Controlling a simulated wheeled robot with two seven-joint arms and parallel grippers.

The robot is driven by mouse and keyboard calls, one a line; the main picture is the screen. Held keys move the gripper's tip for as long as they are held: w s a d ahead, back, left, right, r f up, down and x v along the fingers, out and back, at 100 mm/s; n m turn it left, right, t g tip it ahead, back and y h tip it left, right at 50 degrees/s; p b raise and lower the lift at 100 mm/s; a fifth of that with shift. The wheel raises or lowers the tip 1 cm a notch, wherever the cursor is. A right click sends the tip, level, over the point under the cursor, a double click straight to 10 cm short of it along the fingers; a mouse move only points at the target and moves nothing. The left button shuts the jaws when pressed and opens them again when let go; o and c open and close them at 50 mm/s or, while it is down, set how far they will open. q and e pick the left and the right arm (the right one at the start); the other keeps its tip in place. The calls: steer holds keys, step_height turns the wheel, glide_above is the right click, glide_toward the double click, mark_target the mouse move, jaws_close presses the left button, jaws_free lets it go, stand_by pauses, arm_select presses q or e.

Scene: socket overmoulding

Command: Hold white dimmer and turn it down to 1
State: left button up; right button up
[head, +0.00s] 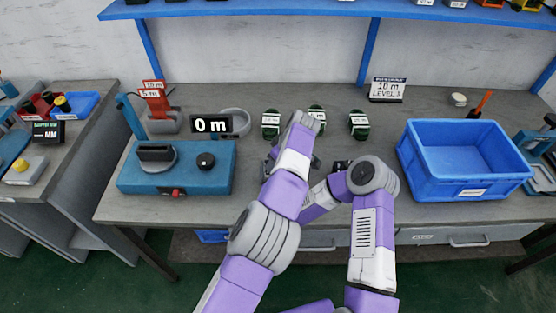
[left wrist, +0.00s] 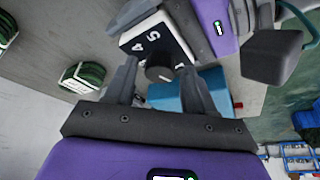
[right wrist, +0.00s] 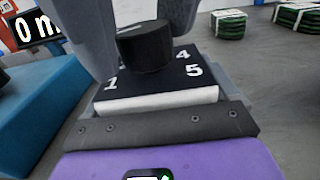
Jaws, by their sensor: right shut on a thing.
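The white dimmer (right wrist: 160,97) has a black face with the numbers 1, 4 and 5 visible and a round black knob (right wrist: 146,47). My right gripper (right wrist: 155,85) is shut on the dimmer's body, a finger along each side. My left gripper (left wrist: 158,82) has its fingers apart on either side of the knob, which also shows in the left wrist view (left wrist: 160,73). A gap shows beside the knob there, and I cannot tell whether either finger touches it. The knob's pointer cannot be made out. In the head view my left arm mostly hides the dimmer and both grippers.
A blue machine (head: 215,170) with a black knob stands left, beside a "0 m" display (head: 212,124). Several green coils (head: 359,125) lie behind my arms. An empty blue bin (head: 415,165) stands right. A shelf (head: 300,9) runs above the back.

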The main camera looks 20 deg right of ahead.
arm_select(q)
steer(key=shift+o, duration=0.2)
steer(key=shift+r, duration=0.1)
steer(key=shift+s+r, duration=0.1)
steer(key=shift+r, duration=0.15)
steer(key=v, duration=1.1)
steer(key=shift+s, duration=0.15)
steer(key=shift+d+r, duration=0.1)
